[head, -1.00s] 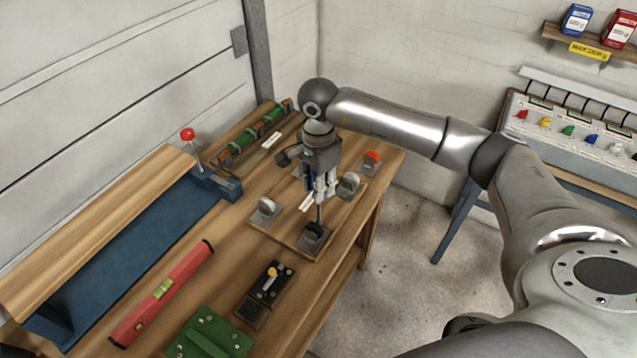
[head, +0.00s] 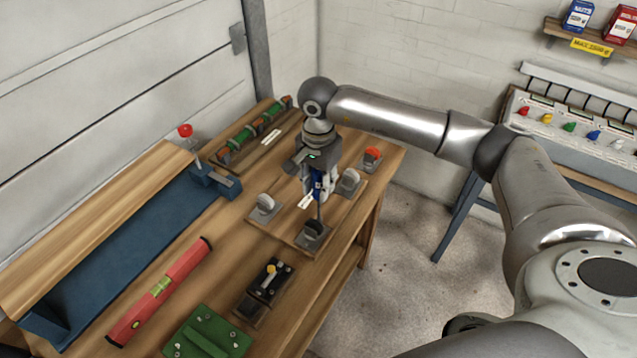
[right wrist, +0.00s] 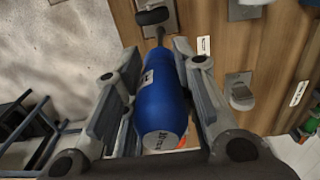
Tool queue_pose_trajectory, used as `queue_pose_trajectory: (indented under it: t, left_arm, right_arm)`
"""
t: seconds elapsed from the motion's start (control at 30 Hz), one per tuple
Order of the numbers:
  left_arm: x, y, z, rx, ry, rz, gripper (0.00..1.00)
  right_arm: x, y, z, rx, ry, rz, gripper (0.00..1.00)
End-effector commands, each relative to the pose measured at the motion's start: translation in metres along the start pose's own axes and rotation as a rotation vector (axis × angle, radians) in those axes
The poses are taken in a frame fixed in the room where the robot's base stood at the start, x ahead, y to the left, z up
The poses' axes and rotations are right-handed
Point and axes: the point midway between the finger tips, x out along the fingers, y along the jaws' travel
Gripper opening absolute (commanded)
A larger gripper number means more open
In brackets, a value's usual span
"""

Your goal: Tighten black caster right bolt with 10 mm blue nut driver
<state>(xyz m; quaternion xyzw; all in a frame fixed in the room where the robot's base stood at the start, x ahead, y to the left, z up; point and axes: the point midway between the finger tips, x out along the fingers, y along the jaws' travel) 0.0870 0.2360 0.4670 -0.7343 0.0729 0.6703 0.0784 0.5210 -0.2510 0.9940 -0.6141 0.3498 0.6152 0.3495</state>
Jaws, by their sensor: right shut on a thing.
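My right gripper (head: 318,192) is shut on the blue nut driver (head: 318,183), whose shaft points down. In the right wrist view, the gripper's fingers (right wrist: 158,90) lie on both sides of the driver's blue handle (right wrist: 161,104). The driver's tip is at the black caster (head: 313,230), at the near corner of the wooden board (head: 282,234). The black caster also shows in the right wrist view (right wrist: 152,15). The bolt is too small or hidden, so I cannot tell whether the tip sits on it. My left gripper is out of view.
Grey casters (head: 264,206) (head: 349,181) and a red caster (head: 371,156) stand on the bench near the driver. A red level (head: 160,291), a green plate (head: 207,335) and a dark block with a yellow knob (head: 270,279) lie nearer. A blue metal bender (head: 130,255) stands left.

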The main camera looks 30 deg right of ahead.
Motion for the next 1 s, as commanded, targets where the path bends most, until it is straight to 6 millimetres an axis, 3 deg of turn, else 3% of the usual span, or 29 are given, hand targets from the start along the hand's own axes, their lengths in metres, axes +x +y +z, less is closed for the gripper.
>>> queue_pose_trajectory:
  t: [1.0]
  left_arm:
    - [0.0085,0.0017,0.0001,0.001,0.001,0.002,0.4]
  right_arm:
    - [0.0075,-0.0002,-0.0001,0.003,0.0,-0.001,0.02]
